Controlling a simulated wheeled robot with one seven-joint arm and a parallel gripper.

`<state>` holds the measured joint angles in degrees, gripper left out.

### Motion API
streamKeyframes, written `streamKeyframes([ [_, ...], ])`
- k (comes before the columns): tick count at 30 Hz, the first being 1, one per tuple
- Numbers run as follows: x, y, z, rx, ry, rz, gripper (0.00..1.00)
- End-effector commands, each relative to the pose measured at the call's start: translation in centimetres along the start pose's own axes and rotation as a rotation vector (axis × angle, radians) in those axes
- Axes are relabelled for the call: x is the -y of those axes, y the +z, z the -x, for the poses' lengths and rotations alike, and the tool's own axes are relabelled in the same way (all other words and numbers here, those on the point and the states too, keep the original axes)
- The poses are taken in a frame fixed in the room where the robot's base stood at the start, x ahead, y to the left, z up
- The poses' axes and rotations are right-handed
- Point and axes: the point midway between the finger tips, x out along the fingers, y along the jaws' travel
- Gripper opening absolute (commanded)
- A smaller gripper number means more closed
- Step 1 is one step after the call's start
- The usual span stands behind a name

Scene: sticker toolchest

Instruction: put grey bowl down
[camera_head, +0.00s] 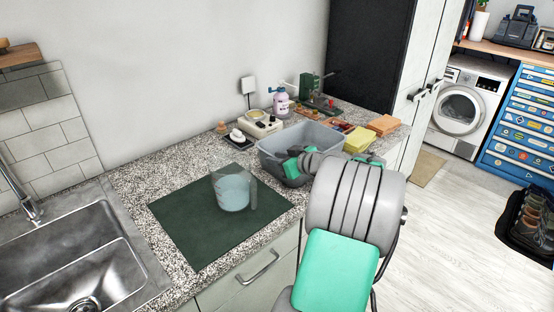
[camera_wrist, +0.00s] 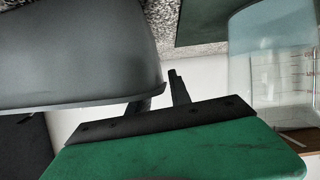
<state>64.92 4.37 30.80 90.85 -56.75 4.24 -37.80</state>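The grey bowl (camera_head: 272,152) is a large rectangular tub at the right part of the counter, behind my arm. In the wrist view its smooth grey wall (camera_wrist: 75,55) fills the upper left. My gripper (camera_head: 300,168) is at the bowl's near side, largely hidden by my arm. In the wrist view the dark fingers of my gripper (camera_wrist: 163,90) sit close together at the bowl's edge, one partly hidden behind it. They appear shut on the rim. Whether the bowl's bottom touches the counter is hard to tell.
A clear jug (camera_head: 232,192) stands on a dark green mat (camera_head: 185,225) left of the bowl; the jug also shows in the wrist view (camera_wrist: 270,60). A sink (camera_head: 75,262) is at left.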

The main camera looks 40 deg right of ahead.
Motion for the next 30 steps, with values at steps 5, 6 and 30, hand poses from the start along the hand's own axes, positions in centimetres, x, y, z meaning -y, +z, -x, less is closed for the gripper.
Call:
streamKeyframes([
  [5,-0.2,0.1,3.3,-0.001,0.006,0.0,0.24],
  [6,-0.2,0.1,4.4,-0.001,0.007,0.001,0.24],
  [30,0.0,-0.1,12.1,0.0,0.0,0.0,0.24],
])
